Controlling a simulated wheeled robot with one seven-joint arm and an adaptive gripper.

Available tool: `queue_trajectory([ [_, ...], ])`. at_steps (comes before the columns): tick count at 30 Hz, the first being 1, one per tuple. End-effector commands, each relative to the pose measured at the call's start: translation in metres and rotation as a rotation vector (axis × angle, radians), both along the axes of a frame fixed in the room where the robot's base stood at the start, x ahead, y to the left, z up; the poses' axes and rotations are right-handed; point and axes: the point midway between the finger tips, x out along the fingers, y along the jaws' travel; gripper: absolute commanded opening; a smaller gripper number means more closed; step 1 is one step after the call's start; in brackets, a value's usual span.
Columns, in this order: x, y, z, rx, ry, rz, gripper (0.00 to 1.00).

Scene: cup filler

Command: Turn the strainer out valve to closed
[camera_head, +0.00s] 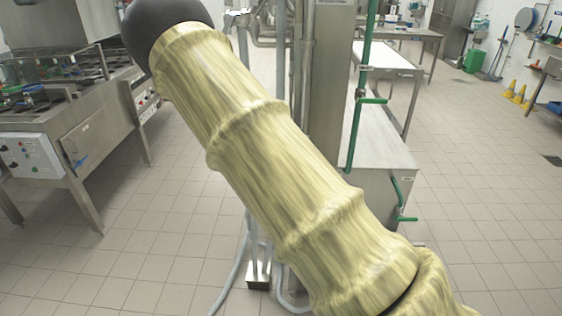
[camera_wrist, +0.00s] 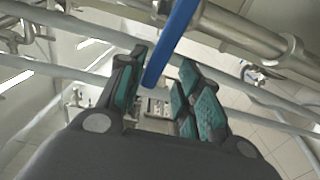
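A blue valve lever (camera_wrist: 178,30) runs down from the top middle of the wrist view. Its lower end lies in the gap between the two teal-padded fingers of my gripper (camera_wrist: 163,64). The fingers stand apart, with visible space beside the lever. I cannot tell how deep the lever sits between them or whether either pad touches it. Which valve it belongs to is not marked in view. In the head view my yellow-sleeved arm crosses the middle and hides this area; my gripper does not show there.
Steel pipes (camera_wrist: 245,35) run close behind and right of the lever. In the head view, a green pipe with green-handled valves (camera_head: 372,100) stands right of my arm, by a steel cabinet (camera_head: 385,150). A steel machine (camera_head: 60,150) stands left. Tiled floor is free on both sides.

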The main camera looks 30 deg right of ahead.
Motion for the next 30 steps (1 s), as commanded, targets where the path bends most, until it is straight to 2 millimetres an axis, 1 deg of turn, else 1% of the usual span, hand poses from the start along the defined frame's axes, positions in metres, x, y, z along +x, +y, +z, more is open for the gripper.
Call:
queue_trajectory([
  [5,0.000,0.001,0.001,0.000,-0.001,0.001,0.35],
  [8,-0.004,0.006,0.001,0.000,-0.001,0.003,0.35],
  [10,-0.010,0.011,0.000,0.000,0.000,0.004,0.35],
  [22,-0.068,0.051,0.000,-0.002,0.002,0.000,0.35],
  [27,-0.086,0.064,0.000,-0.001,0.000,0.000,0.35],
  [30,-0.092,0.068,0.000,-0.001,0.001,-0.001,0.35],
])
